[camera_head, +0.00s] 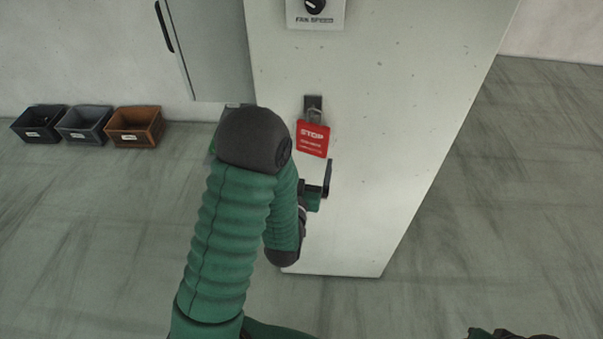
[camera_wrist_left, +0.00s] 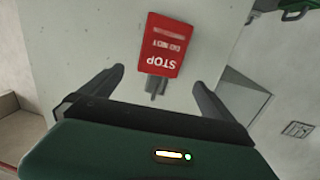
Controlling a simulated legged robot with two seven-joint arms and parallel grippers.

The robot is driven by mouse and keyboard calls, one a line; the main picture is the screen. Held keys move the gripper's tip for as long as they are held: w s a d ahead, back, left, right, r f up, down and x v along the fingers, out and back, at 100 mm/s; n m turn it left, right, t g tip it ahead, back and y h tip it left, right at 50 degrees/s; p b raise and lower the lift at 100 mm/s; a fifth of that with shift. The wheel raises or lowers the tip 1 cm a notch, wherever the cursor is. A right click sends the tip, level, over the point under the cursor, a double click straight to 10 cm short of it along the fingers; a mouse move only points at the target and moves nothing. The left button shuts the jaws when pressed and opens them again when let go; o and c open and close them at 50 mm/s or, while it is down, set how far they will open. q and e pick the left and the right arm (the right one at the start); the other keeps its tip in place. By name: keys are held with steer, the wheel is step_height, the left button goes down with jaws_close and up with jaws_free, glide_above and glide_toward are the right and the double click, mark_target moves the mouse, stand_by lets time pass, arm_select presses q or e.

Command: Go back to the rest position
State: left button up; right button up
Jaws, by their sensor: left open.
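My left gripper (camera_head: 318,190) is open in front of the white cabinet (camera_head: 400,130), just below a red STOP tag (camera_head: 312,138). My own left arm hides part of the cabinet's left edge.
A fan speed knob (camera_head: 314,6) is above the tag. A grey panel (camera_head: 208,50) stands to the left. Black, grey and brown bins (camera_head: 136,127) sit on the floor by the left wall. The floor (camera_head: 520,200) to the right is clear.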

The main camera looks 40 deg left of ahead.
arm_select(q)
steer(key=a+p+v, duration=0.1)
steer(key=p+v, duration=0.4)
steer(key=p, duration=0.2)
arm_select(e)
steer(key=w+v, duration=0.2)
steer(key=v, duration=0.6)
arm_select(q)
steer(key=w+d+f+m+g+h+b, duration=0.25)
steer(key=d+f+g+h+b, duration=0.3)
steer(key=f+b, duration=0.5)
steer(key=s+d+f+m+g+h+b, duration=0.1)
steer(key=s+d+f+g+b, duration=0.1)
steer(key=s, duration=0.4)
steer(key=s+d+f+m+g+b, duration=0.1)
steer(key=s+d+f+g+b, duration=0.1)
steer(key=s+g, duration=0.4)
steer(key=shift+s+d+h+b, duration=0.35)
steer(key=shift+s+d+b, duration=0.4)
steer(key=shift+d, duration=0.45)
arm_select(e)
steer(key=s+x, duration=0.3)
steer(key=x, duration=1.1)
steer(key=shift+a+f, duration=0.2)
steer(key=shift+f, duration=0.45)
arm_select(q)
steer(key=shift+a, duration=0.1)
steer(key=shift+c, duration=0.3)
arm_select(e)
steer(key=shift+s, duration=0.1)
